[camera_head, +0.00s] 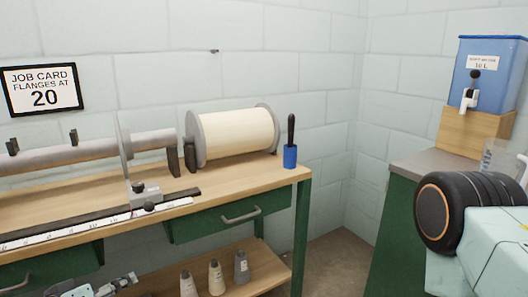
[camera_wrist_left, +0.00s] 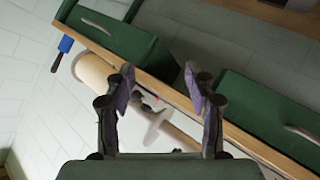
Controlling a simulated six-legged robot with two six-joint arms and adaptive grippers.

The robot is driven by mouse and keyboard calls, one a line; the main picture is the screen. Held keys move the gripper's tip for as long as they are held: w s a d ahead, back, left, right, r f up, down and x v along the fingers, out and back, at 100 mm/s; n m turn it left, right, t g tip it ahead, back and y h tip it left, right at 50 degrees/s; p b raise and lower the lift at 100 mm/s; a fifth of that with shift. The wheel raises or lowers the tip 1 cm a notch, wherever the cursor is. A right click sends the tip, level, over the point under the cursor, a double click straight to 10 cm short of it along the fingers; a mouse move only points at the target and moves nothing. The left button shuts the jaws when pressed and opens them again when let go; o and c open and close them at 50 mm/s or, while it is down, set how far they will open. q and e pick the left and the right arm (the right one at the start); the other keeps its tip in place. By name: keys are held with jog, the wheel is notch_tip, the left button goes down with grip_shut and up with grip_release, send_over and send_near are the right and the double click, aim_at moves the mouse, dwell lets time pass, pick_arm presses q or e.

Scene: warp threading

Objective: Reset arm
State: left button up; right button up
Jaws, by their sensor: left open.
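My left gripper (camera_head: 112,284) shows at the bottom left of the head view, low in front of the workbench (camera_head: 252,187). In the left wrist view its two fingers (camera_wrist_left: 162,88) stand wide apart with nothing between them. Behind them, the tilted view shows the bench, its green drawers and the cream spool (camera_wrist_left: 92,70). My right arm shows at the right edge of the head view, but its gripper is out of frame.
Several bottles (camera_head: 216,278) stand below. A blue tank (camera_head: 487,75) is at right.

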pick_arm(q)
jog(key=s+d+f+m+g+p, duration=0.1)
jog(key=s+f+g, duration=0.3)
jog(key=s, duration=0.5)
jog(key=s+d+f+m+g+y+p, duration=0.1)
jog(key=s+d+f+g, duration=0.3)
jog(key=s+f, duration=0.4)
jog(key=s+d+f+m+g+y+p, duration=0.1)
jog(key=s+f+g, duration=0.3)
jog(key=s, duration=0.8)
jog(key=shift+s+d+f+m, duration=0.25)
jog(key=shift+d+f+m, duration=0.65)
jog(key=shift+f, duration=0.05)
pick_arm(e)
notch_tip(320, 180, up, 3)
jog(key=shift+r, duration=0.15)
pick_arm(q)
jog(key=c, duration=0.3)
pick_arm(e)
jog(key=shift+c, duration=1.2)
pick_arm(q)
jog(key=shift+c, duration=0.3)
pick_arm(e)
jog(key=shift+w, duration=0.1)
pick_arm(q)
jog(key=shift+s+a, duration=0.1)
pick_arm(e)
jog(key=shift+w+a, duration=0.1)
